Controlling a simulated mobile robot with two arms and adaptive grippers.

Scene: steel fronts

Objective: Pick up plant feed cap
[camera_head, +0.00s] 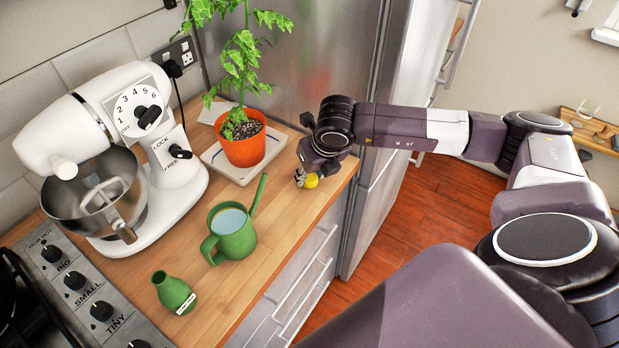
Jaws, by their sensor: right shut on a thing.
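My right gripper (304,177) is at the right end of the wooden counter, near its front edge. It is shut on a small yellow cap (311,181), which shows just beside the fingertips and is partly hidden by them. I cannot tell whether the cap touches the counter. A small green bottle (174,292) with an open neck and a white label stands at the near end of the counter, by the hob. My left gripper is not in view.
A green watering can (232,236) with water stands mid-counter. A potted plant (244,150) sits on a white board (215,160) behind. A white stand mixer (165,150) and the hob (75,290) are at left. A steel fridge (300,60) rises behind my gripper.

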